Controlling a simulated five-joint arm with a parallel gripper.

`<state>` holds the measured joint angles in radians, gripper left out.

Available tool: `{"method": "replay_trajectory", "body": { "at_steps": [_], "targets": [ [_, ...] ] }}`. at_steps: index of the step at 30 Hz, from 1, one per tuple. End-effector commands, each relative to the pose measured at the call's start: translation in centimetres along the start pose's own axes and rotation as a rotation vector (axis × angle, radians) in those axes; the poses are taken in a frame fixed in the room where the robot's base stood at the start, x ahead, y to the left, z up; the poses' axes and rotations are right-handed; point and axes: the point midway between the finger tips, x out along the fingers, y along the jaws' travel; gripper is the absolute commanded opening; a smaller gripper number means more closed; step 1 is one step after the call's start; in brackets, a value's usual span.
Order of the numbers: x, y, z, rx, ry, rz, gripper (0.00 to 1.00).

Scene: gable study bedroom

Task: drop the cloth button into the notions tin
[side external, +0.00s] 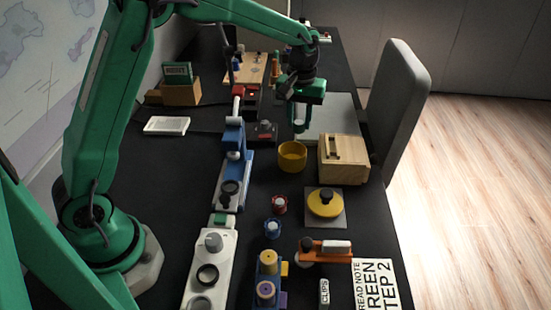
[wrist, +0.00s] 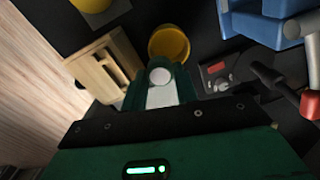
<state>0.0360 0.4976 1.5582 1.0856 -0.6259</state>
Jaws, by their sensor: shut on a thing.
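The cloth button (wrist: 160,75) is a pale round disc between the green fingertips of my gripper (wrist: 160,82) in the wrist view. My gripper is shut on it. In the side view my gripper (side external: 301,122) hangs above the desk, just behind the open yellow round tin (side external: 292,160), apparently the notions tin. The tin also shows just beyond the fingertips in the wrist view (wrist: 168,32). The button is held above the desk and not inside the tin. The tin's inner floor is hard to see.
A wooden box (side external: 344,160) stands close to the tin's right. A yellow lid with a black knob (side external: 325,203) lies on a grey pad in front. A blue and grey device (side external: 234,165) stands left. A grey chair (side external: 398,110) is at the desk's right edge.

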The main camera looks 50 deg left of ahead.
Motion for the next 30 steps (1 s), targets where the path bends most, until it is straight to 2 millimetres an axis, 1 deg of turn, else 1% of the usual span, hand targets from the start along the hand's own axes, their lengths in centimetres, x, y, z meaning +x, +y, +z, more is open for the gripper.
{"method": "replay_trajectory", "body": {
  "at_steps": [3, 9, 15, 22, 23, 25, 26, 30],
  "targets": [
    [1.1, 0.0, 0.0, 0.0, -0.001, -0.001, 0.08],
    [2.5, 0.0, 0.0, 0.0, -0.001, -0.001, 0.08],
    [3.0, 0.0, 0.0, 0.0, -0.001, -0.001, 0.08],
    [2.9, 0.0, 0.0, 0.0, 0.0, 0.0, 0.08],
    [2.9, 0.0, 0.0, 0.0, 0.0, 0.0, 0.35],
    [2.9, 0.0, 0.0, 0.0, 0.0, 0.0, 0.49],
    [2.9, 0.0, 0.0, 0.0, 0.0, 0.0, 0.55],
    [2.9, 0.0, 0.0, 0.0, 0.0, 0.0, 0.55]
  ]
}}
